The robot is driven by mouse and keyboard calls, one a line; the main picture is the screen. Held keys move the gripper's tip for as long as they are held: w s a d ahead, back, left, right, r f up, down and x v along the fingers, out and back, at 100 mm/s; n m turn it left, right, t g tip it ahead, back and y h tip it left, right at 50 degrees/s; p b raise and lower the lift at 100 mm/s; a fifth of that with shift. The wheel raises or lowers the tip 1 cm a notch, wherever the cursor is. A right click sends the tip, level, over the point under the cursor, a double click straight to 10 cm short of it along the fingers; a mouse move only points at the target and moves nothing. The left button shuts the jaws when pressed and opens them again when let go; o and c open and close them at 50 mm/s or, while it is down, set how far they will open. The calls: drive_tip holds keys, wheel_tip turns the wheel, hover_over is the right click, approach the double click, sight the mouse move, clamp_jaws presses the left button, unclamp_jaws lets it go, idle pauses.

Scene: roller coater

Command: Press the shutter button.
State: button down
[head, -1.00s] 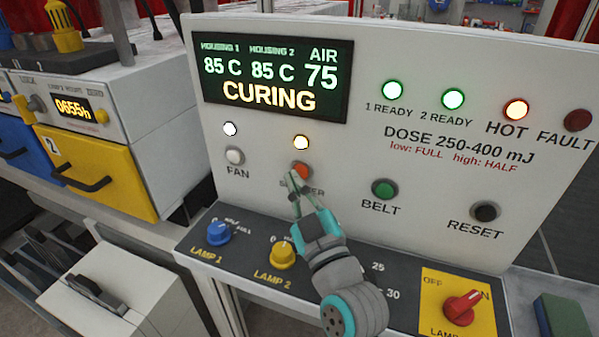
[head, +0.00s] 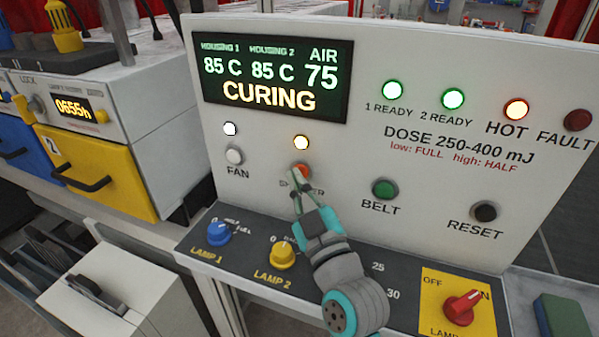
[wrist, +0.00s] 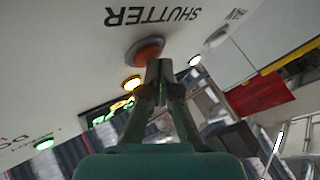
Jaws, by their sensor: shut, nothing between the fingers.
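The orange shutter button (head: 301,170) is on the upright white panel, below a lit amber lamp (head: 301,142). In the wrist view the button (wrist: 149,49) shows just beyond my fingertips, with the SHUTTER label upside down beside it. My gripper (head: 296,186) is shut and empty. Its tips are at the lower left of the button in the head view and cover part of the label. The wrist view shows the closed tips (wrist: 159,69) very near the button's edge. I cannot tell whether they touch it.
The white fan button (head: 235,155) is to the left and the green belt button (head: 384,188) to the right. Blue (head: 218,232) and yellow (head: 283,255) lamp knobs stand on the ledge below. A red switch (head: 461,306) is at lower right. The display (head: 272,82) reads CURING.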

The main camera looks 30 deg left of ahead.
drive_tip(key=shift+w, duration=0.15)
idle(0.5)
drive_tip(key=shift+s+d, duration=0.15)
drive_tip(key=shift+s, duration=0.7)
drive_tip(key=s, duration=0.2)
drive_tip(key=s+d, duration=0.1)
drive_tip(key=s, duration=0.2)
drive_tip(key=shift+d, duration=0.1)
drive_tip(key=shift+w, duration=0.1)
idle(0.7)
